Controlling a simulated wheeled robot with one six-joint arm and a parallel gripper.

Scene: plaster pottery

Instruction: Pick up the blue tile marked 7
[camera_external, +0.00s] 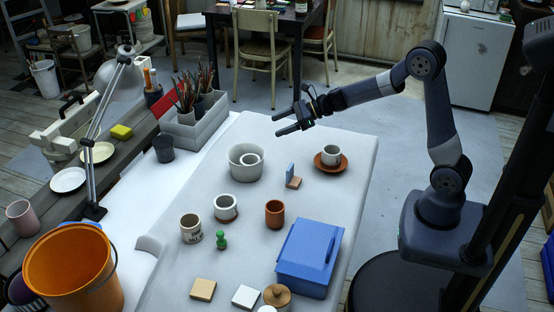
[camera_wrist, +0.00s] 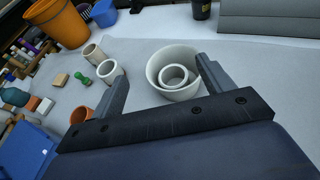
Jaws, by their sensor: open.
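A small blue tile (camera_external: 290,170) stands upright on the table, at the back of a small tan block (camera_external: 294,183). No number can be read on it from here. My gripper (camera_external: 279,124) is open and empty, raised over the far end of the table, above the tile in the picture and apart from it. In the wrist view my gripper (camera_wrist: 160,70) has its two fingers spread, with a white bowl between and beyond them. I cannot make out the tile in the wrist view.
The white bowl (camera_external: 235,164) holds a smaller cup. A cup stands on a terracotta saucer (camera_external: 320,166) right of the tile. Nearer are a terracotta cup (camera_external: 275,214), a blue box (camera_external: 310,250), white cups and a green peg (camera_external: 221,240).

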